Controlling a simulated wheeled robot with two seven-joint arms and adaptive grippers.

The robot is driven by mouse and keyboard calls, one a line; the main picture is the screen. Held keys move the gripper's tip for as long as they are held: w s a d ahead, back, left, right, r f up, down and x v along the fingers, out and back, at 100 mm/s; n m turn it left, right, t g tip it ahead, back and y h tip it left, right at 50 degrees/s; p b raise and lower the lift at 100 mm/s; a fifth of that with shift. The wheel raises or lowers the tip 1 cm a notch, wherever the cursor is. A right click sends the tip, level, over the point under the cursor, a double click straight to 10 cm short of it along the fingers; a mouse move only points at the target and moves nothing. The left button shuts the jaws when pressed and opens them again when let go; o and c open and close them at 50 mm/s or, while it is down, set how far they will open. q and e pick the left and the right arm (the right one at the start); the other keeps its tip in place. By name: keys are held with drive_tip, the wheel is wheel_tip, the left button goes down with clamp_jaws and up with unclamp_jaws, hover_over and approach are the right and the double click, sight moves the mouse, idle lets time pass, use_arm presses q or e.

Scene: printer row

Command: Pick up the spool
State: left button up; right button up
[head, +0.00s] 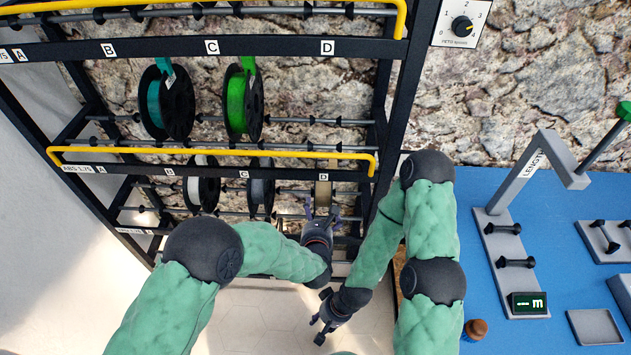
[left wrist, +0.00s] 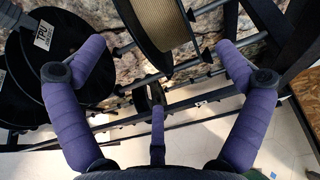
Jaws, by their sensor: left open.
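A tan spool (head: 323,190) hangs at slot D of the lower shelf row, partly hidden by my left gripper in the head view. In the left wrist view the tan spool (left wrist: 160,22) is at the top middle, between and beyond the spread fingers. My left gripper (head: 320,208) is open just in front of and below it, and its fingers (left wrist: 155,75) do not appear closed on it. My right gripper (head: 322,318) is low, over the floor in front of the rack, with fingers apart and empty.
A teal spool (head: 154,103) and a green spool (head: 236,104) hang on the upper row. White (head: 202,183) and grey (head: 261,187) spools hang left of the tan one. Yellow bars (head: 210,152) cross the rack front. A blue table (head: 480,190) stands at right.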

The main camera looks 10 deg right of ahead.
sight(319, 203)
use_arm(q)
drive_tip(key=b+x, duration=0.1)
drive_tip(key=x, duration=0.3)
drive_tip(key=shift+w+f, duration=0.2)
drive_tip(key=shift+f, duration=0.05)
drive_tip(key=b+x, duration=0.2)
drive_tip(key=x, duration=0.2)
drive_tip(key=shift+d+f, duration=0.1)
drive_tip(key=shift+f, duration=0.1)
drive_tip(key=shift+w+f, duration=0.1)
drive_tip(key=shift+w, duration=0.3)
drive_tip(key=c, duration=1.6)
drive_tip(key=shift+o, duration=0.2)
drive_tip(key=shift+w+r, duration=0.1)
drive_tip(key=shift+r, duration=0.15)
